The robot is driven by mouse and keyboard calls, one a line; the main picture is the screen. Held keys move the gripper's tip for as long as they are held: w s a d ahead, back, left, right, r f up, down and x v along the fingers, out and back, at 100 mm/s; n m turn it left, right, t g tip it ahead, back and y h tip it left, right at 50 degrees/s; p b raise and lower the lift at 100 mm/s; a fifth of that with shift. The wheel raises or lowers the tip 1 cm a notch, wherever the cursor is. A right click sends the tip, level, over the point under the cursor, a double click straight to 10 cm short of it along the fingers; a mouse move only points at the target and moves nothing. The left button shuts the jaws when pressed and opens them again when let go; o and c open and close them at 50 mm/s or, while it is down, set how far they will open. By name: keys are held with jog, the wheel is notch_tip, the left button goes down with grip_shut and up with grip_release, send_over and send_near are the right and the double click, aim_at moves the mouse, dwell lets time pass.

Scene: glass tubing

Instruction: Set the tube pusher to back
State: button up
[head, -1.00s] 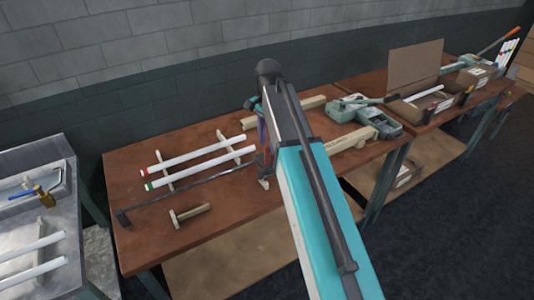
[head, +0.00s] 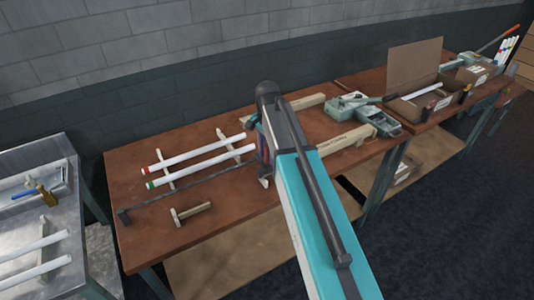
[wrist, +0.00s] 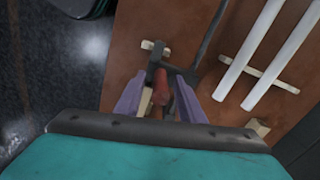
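A dark rod (head: 190,190) lies along the left bench with an end block at its left. In the wrist view the rod (wrist: 211,32) runs up from a dark bracket beside a red handle (wrist: 160,92), which I take for the tube pusher. My gripper (wrist: 162,88) has its two purple fingers apart on either side of the red handle. A gap shows at the right finger; contact at the left is unclear. In the head view my gripper (head: 262,150) is low at the rod's right end, and my arm hides most of the handle.
Two white tubes (head: 205,153) with red and green ends rest on wooden strips behind the rod. A wooden T-shaped piece (head: 190,213) lies in front. A green machine (head: 360,112) and wooden rails stand to the right. A metal table (head: 50,220) is at left.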

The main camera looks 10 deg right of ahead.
grip_shut()
dwell(0.3)
